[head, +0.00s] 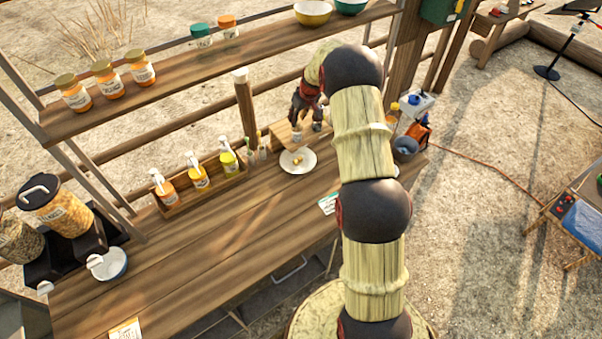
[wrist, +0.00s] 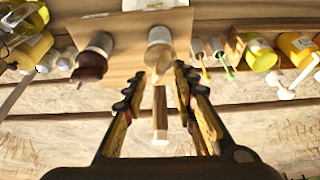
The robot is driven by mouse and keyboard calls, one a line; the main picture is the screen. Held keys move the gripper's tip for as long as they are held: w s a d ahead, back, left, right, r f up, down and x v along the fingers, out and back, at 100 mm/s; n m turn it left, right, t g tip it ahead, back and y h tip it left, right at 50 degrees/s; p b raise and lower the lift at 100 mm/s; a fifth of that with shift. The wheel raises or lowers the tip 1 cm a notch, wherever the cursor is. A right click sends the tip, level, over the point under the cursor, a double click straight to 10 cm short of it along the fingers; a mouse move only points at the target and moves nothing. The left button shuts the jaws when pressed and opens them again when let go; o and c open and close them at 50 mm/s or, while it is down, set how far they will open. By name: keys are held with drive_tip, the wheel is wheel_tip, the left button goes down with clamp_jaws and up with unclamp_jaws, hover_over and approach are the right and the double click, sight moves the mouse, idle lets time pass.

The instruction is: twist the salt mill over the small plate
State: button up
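A pale mill (wrist: 159,48), which looks like the salt mill, stands on a wooden board (wrist: 122,28). In the head view it shows small and partly hidden (head: 297,136) below my gripper (head: 300,112). In the wrist view my gripper (wrist: 157,78) is open, one finger on each side of the pale mill's near end, with visible gaps. A dark mill (wrist: 91,60) stands on the same board, left of the pale one. The small white plate (head: 290,167) lies on the counter in front of the board, with small yellowish pieces on it.
A wooden caddy (head: 208,196) with several bottles stands left of the plate. A shelf (head: 180,80) with jars runs above the back. A white-capped post (head: 244,105) rises behind the counter. The counter's middle (head: 220,245) is clear. A grey bucket (head: 405,149) is at right.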

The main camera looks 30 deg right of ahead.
drive_tip(key=v, duration=0.5)
drive_tip(key=s+a+m+g+b, duration=0.1)
drive_tip(key=s+a+b, duration=0.1)
drive_tip(key=s+a, duration=0.3)
drive_tip(key=s+a+m+g+b, duration=0.1)
drive_tip(key=s+a, duration=0.4)
drive_tip(key=s, duration=0.6)
drive_tip(key=s+a+f+m+g+b, duration=0.1)
drive_tip(key=s+a+b, duration=0.2)
drive_tip(key=s+a, duration=0.2)
drive_tip(key=shift+s+a+y, duration=0.15)
drive_tip(key=shift+s+y, duration=0.25)
drive_tip(key=shift+s, duration=1.4)
